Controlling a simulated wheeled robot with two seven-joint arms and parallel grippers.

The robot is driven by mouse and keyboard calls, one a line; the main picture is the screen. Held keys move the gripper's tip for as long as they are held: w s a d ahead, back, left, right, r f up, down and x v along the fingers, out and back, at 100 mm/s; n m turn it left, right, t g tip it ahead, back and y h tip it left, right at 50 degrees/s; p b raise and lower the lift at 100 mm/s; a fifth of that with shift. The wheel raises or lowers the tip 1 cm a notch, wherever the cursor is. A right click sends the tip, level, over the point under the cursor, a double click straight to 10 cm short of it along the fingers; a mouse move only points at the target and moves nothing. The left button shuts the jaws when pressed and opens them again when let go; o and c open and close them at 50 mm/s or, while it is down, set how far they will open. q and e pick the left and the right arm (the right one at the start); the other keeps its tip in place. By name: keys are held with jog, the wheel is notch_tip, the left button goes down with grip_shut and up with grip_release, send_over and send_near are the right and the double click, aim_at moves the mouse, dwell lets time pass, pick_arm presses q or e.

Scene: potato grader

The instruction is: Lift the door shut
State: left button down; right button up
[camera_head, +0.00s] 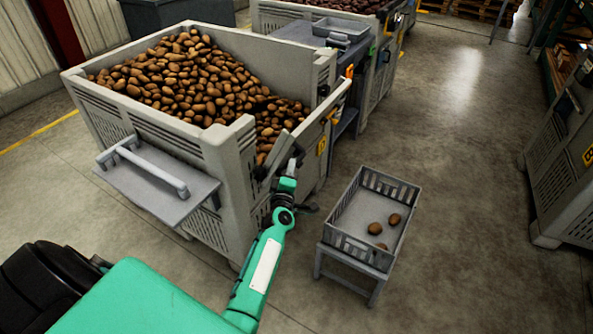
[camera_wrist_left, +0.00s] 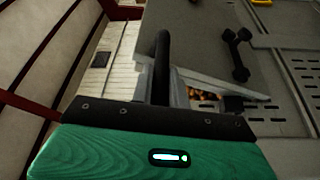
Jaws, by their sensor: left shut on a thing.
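The large grey bin (camera_head: 235,165) is heaped with brown potatoes (camera_head: 190,85). Its right side, in the head view, has a low opening with a grey door panel (camera_head: 322,122) along it. The door leans outward and stands partly raised. My left gripper (camera_head: 284,160) is at the door's near end, shut on its edge or handle; the dark fingers hide the exact contact. In the left wrist view a dark upright bar (camera_wrist_left: 162,65) stands in front of the gripper, beside a grey panel (camera_wrist_left: 205,40) and some potatoes (camera_wrist_left: 200,95). My right gripper is not in view.
A grey crate (camera_head: 342,243) with a few potatoes stands on a low stand right of the bin. A shelf (camera_head: 150,190) with a handle (camera_head: 145,165) juts from the bin's near side. Another bin (camera_head: 565,165) is at the right. The floor (camera_head: 450,150) between is clear.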

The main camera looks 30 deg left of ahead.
pick_arm(q)
jog(key=a+r+n+p, duration=0.2)
jog(key=a+p, duration=0.2)
jog(key=a, duration=0.3)
jog(key=a+r+n+g+p, duration=0.1)
jog(key=a+r+n+p, duration=0.1)
jog(key=a, duration=0.4)
jog(key=r+p, duration=0.1)
jog(key=p, duration=0.1)
jog(key=shift+w+a+r+n+g+h+p, duration=0.25)
jog(key=shift+a+n+g+h+p, duration=0.05)
jog(key=shift+a+n+p, duration=0.1)
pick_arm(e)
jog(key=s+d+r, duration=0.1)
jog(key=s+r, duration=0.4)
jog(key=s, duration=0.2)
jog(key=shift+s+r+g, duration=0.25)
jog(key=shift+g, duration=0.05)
pick_arm(q)
jog(key=c, duration=1.5)
grip_release()
jog(key=shift+a, duration=0.15)
jog(key=shift+o, duration=0.7)
jog(key=shift+a+f, duration=0.1)
jog(key=shift+f, duration=0.05)
jog(key=v, duration=1.4)
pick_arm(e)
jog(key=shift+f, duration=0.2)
